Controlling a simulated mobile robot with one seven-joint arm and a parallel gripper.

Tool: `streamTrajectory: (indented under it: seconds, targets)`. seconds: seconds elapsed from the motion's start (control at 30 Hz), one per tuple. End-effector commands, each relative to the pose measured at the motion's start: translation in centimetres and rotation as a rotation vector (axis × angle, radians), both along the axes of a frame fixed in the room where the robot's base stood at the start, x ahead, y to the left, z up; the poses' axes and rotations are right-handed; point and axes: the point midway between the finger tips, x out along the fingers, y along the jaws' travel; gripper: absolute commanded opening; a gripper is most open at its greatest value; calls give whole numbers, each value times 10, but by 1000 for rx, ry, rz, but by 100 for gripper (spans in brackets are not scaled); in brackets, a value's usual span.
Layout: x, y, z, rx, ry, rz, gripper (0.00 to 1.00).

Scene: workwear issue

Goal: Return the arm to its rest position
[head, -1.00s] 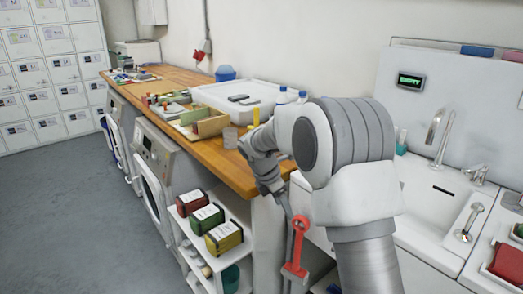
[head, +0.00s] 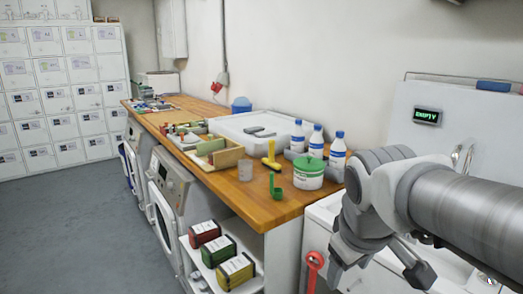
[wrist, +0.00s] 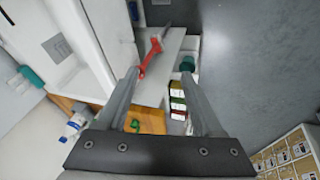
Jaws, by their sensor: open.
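My gripper (head: 380,270) is at the lower right of the head view, in front of the sink unit and right of the wooden counter's near end. My arm comes in from the right edge. In the wrist view, the two fingers of my gripper (wrist: 160,78) stand apart with nothing held between them. A red-handled thing (head: 314,265) shows left of my gripper in the head view. In the wrist view the red thing (wrist: 150,55) appears beyond the fingertips, apart from them.
Boxes stand on a white shelf below. The sink unit (head: 322,212) is at right. Grey floor (head: 70,230) is free at left.

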Motion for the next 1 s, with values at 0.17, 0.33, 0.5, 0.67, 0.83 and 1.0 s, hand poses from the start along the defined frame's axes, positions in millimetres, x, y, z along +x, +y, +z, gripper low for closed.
streamTrajectory:
  seconds: [0.17,0.33,0.5,0.67,0.83,1.0]
  targets:
    - [-44,0,-4,142,-74,-212,68]
    - [-75,3,-13,267,-124,-378,68]
    - [-79,4,22,294,-129,-414,68]
    - [-79,4,58,292,-129,-413,68]
    - [-79,4,96,292,-129,-411,68]
    - [-79,4,115,291,-128,-410,68]
